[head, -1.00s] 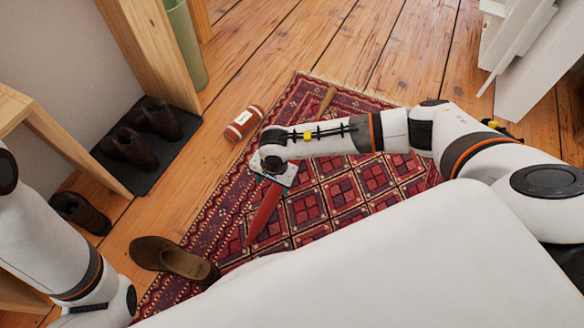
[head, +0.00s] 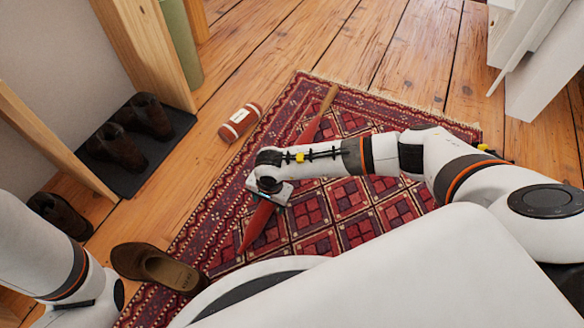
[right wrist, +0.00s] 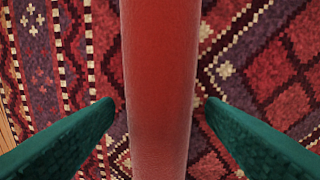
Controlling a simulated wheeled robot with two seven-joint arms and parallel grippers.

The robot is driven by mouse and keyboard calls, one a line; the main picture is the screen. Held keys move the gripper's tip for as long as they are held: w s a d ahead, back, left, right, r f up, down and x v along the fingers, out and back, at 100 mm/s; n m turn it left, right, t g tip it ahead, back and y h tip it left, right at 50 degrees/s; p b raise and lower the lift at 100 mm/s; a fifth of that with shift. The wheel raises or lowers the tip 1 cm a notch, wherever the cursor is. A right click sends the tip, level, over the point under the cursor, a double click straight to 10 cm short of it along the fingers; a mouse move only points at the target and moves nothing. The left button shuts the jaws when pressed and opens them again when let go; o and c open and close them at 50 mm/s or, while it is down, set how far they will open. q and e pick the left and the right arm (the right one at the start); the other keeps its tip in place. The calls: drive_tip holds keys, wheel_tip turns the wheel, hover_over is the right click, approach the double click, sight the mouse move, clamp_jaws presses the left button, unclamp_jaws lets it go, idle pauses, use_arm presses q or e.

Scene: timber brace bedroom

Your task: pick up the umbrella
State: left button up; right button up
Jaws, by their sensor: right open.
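The red umbrella (head: 257,222) lies on the patterned rug, with its wooden handle (head: 329,98) toward the top of the head view. My right gripper (head: 265,203) is over the middle of the umbrella and hides part of it. In the right wrist view the red umbrella shaft (right wrist: 158,90) runs between the two green fingers of my right gripper (right wrist: 158,118). The fingers are open, with a gap on each side of the umbrella. Of my left arm only links show at the left edge of the head view; its gripper is out of view.
The red rug (head: 350,215) covers the floor under the umbrella. A brown shoe (head: 158,268) lies at the rug's lower left. A red-brown roll (head: 240,122) lies beside the rug. Dark boots (head: 118,148) stand on a black mat (head: 165,150) by a wooden frame. White furniture (head: 540,80) stands top right.

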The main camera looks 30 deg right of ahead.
drive_tip(key=c, duration=1.1)
drive_tip(key=shift+r, duration=0.1)
clamp_jaws()
